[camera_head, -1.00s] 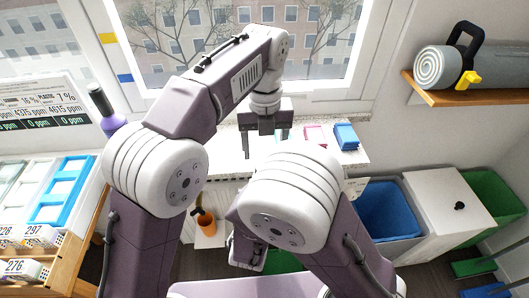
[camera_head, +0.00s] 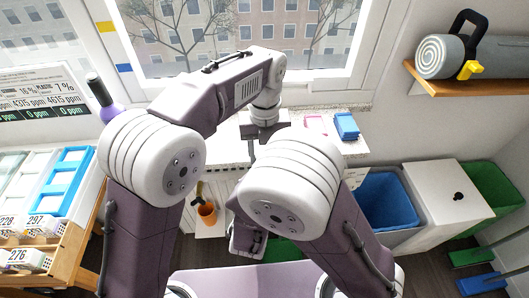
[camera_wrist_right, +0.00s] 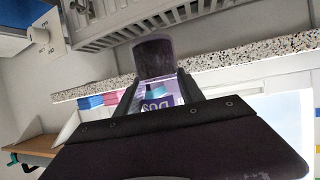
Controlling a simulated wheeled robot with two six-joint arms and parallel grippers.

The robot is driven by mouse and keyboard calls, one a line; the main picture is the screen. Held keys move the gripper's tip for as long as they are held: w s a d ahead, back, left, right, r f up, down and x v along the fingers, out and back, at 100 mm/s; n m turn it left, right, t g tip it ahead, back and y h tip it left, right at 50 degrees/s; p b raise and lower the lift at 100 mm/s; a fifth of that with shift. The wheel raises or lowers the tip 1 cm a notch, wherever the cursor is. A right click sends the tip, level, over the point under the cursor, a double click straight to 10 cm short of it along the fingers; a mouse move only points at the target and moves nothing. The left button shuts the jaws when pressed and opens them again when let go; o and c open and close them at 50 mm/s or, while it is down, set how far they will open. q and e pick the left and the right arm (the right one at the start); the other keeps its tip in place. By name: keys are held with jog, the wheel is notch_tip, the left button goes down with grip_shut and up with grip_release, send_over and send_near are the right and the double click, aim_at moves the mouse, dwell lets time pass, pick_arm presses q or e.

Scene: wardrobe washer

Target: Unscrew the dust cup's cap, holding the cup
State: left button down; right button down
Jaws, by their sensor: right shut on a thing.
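In the right wrist view my right gripper (camera_wrist_right: 159,80) is shut on the dust cup (camera_wrist_right: 160,93), a clear, purple-tinted body with lettering. Its dark, rounded end (camera_wrist_right: 153,55), which looks like the cap, sticks out beyond the fingers. My left gripper (camera_head: 262,142) hangs fingers down over the speckled counter by the window. One finger shows; the other is hidden behind my right arm, so its opening cannot be told. It is not visible in the wrist view.
Pink (camera_head: 316,124) and blue (camera_head: 346,126) stacks lie on the counter (camera_head: 357,147). A purple bottle (camera_head: 110,112) stands at the left, near a rack with blue trays (camera_head: 66,180). An orange pot (camera_head: 207,214) is below the counter. A blue bin (camera_head: 386,200) and a white cabinet (camera_head: 445,195) stand right.

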pick_arm(q)
jog(key=n, duration=0.5)
jog(key=shift+n, duration=0.4)
jog(key=n, duration=0.9)
jog(key=shift+n, duration=0.4)
jog(key=n, duration=1.2)
jog(key=shift+r+n, duration=0.1)
jog(key=shift+n, duration=0.3)
jog(key=n, duration=0.6)
jog(key=shift+n, duration=0.4)
jog(key=n, duration=1.2)
jog(key=shift+n, duration=0.3)
jog(key=n, duration=0.6)
jog(key=shift+r, duration=0.2)
jog(key=shift+r, duration=0.95)
